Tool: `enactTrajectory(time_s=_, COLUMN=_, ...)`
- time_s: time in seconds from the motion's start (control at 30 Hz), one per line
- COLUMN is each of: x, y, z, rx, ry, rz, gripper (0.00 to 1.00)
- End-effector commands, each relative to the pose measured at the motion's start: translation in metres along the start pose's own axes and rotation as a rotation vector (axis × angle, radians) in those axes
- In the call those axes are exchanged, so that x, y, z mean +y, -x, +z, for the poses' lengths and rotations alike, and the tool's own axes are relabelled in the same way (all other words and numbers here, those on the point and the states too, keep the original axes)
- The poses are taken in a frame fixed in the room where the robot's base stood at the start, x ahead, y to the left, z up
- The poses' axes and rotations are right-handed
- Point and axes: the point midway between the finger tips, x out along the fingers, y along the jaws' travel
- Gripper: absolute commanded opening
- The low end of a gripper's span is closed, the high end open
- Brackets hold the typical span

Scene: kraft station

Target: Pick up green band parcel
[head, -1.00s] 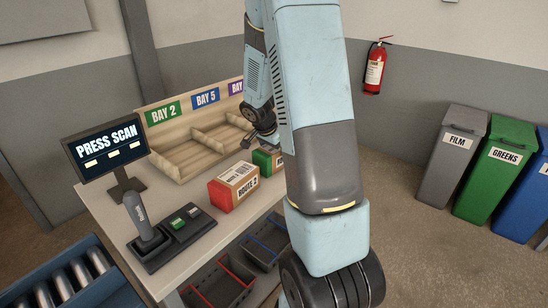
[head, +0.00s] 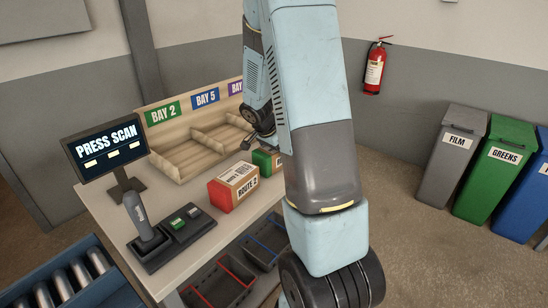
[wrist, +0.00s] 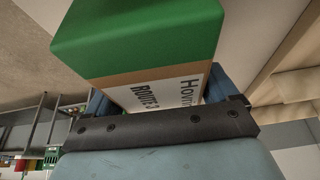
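The green band parcel (head: 263,159) stands on the bench, right of the red band parcel, partly hidden by my arm in the head view. In the wrist view the green band parcel (wrist: 140,35) is large and close, with its green end away from my gripper and a white label reading "ROUTE 3". My gripper (wrist: 160,100) has its two blue fingers apart, one on each side of the parcel's near end. Firm contact cannot be seen. In the head view my gripper (head: 250,142) is just above and behind the parcel, mostly hidden by my arm.
The red band parcel (head: 233,187), marked "ROUTE 2", sits close on the left. A wooden bay rack (head: 195,140) stands behind. A "PRESS SCAN" screen (head: 106,147) and a scanner with a button panel (head: 172,235) are at left. Dark bins (head: 225,285) sit below the bench.

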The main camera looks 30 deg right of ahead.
Motion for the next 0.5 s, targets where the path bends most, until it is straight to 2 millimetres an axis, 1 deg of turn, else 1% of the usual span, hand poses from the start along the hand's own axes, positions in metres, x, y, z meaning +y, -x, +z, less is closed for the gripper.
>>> enactTrajectory(time_s=0.03, x=-0.0001, y=0.0001, z=0.0001, rx=0.0, ry=0.0, rz=0.0, gripper=0.82)
enactTrajectory(time_s=0.07, x=-0.0001, y=0.0001, z=0.0001, rx=0.0, ry=0.0, rz=0.0, gripper=0.79)
enactTrajectory(time_s=0.5, x=-0.0003, y=0.0003, z=0.0003, rx=0.0, ry=0.001, rz=0.0, gripper=0.37)
